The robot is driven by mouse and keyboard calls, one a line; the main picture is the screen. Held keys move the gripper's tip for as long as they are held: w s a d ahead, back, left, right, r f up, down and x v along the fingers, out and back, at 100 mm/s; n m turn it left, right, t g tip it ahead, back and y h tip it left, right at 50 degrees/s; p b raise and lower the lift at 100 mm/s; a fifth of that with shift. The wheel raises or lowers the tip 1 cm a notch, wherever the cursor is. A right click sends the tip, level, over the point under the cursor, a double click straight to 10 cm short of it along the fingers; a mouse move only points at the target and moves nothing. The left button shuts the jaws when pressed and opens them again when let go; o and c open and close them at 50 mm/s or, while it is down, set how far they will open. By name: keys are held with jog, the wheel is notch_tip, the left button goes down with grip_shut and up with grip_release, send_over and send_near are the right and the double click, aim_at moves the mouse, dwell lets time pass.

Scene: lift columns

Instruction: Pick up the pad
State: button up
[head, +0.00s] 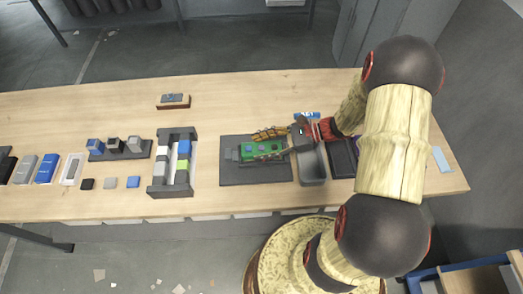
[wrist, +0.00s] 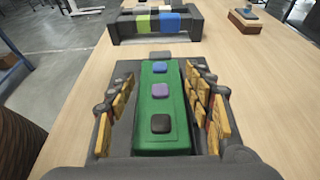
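My gripper (head: 256,146) is open above the dark mat (head: 257,174), with its yellow-padded fingers apart. In the wrist view the gripper (wrist: 158,95) has one finger on each side of a green board (wrist: 160,139); nothing is clamped. In the head view the green board (head: 259,149) is partly covered by a finger. Which pad the task means I cannot tell. I cannot tell whether the fingers touch the board.
A dark rack (head: 171,192) with grey, white, blue and green blocks stands left of the mat. A grey tray (head: 312,164) lies close on the right. Small squares, such as a blue one (head: 133,182), lie farther left. A brown block (head: 173,102) sits at the back.

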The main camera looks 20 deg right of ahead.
jog(key=c, duration=1.1)
grip_shut()
jog(key=shift+r, duration=0.15)
